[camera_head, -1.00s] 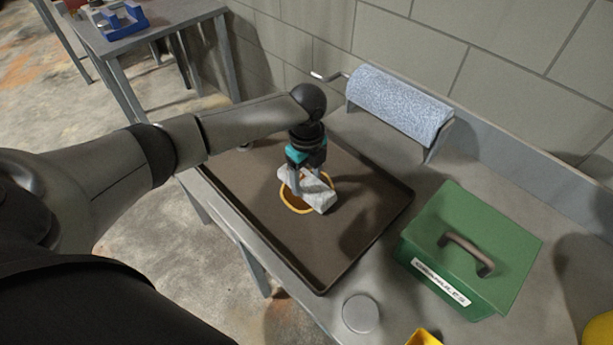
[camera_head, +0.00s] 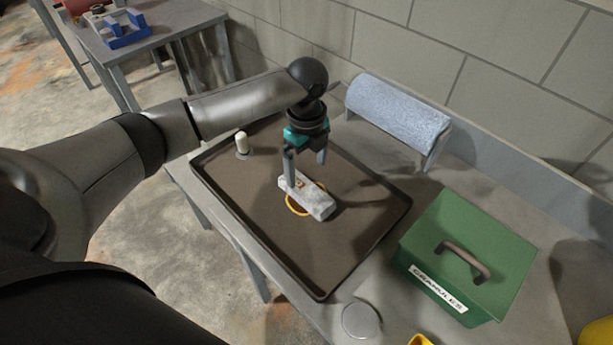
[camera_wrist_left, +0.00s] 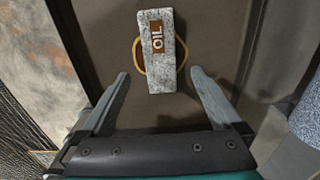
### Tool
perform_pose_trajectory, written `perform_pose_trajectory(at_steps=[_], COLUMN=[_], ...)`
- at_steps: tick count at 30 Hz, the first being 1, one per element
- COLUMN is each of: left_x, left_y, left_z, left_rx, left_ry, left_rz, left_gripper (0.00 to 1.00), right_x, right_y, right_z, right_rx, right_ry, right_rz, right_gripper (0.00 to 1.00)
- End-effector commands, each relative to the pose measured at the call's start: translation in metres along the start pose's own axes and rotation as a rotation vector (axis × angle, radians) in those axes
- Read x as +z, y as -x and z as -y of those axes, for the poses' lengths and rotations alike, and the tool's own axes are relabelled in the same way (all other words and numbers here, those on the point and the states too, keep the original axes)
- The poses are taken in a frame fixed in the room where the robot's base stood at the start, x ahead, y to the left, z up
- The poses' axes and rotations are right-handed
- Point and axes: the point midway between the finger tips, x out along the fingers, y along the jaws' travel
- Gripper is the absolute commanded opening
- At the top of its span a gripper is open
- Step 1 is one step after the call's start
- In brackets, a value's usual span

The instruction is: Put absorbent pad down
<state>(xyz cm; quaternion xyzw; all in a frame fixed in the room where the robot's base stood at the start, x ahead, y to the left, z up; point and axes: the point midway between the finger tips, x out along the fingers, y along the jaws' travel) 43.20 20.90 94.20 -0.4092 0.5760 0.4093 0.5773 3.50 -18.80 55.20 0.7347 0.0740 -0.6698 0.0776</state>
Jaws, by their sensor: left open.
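The absorbent pad (camera_head: 309,199) is a grey-white speckled block with a brown label. It lies on the dark tray (camera_head: 250,208), across a yellow ring (camera_head: 291,206) with a brown patch inside. In the left wrist view the pad (camera_wrist_left: 156,74) shows its "OIL" label, and the ring (camera_wrist_left: 138,56) shows at both sides of it. My left gripper (camera_head: 305,172) is above the pad, its fingers spread. In the left wrist view the fingers (camera_wrist_left: 158,78) stand wide apart with nothing between them, apart from the pad. My right gripper is not in view.
A green box (camera_head: 500,240) labelled for granules stands right of the tray. A blue-grey roll (camera_head: 398,115) on a holder is behind, by the block wall. A small white cylinder (camera_head: 241,143) stands in the tray's left corner. A round lid (camera_head: 361,320) lies in front.

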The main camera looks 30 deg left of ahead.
Motion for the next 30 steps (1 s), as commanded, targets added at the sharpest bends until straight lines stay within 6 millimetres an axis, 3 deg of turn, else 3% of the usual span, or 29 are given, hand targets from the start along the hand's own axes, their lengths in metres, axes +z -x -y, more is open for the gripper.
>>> perform_pose_trajectory(at_steps=[3,9,30], left_x=[0.0,0.0,0.0], left_y=[0.025,0.047,0.05], left_z=[0.0,0.0,0.0], left_rx=[-0.002,-0.001,0.002], left_ry=[-0.002,0.0,0.0], left_rz=[0.001,-0.001,-0.001], left_gripper=[0.99,0.99,0.99], right_x=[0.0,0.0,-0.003], right_y=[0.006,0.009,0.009], right_z=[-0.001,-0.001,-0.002], right_rx=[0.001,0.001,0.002], right_ry=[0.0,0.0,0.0], right_rz=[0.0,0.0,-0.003], right_gripper=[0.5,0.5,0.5])
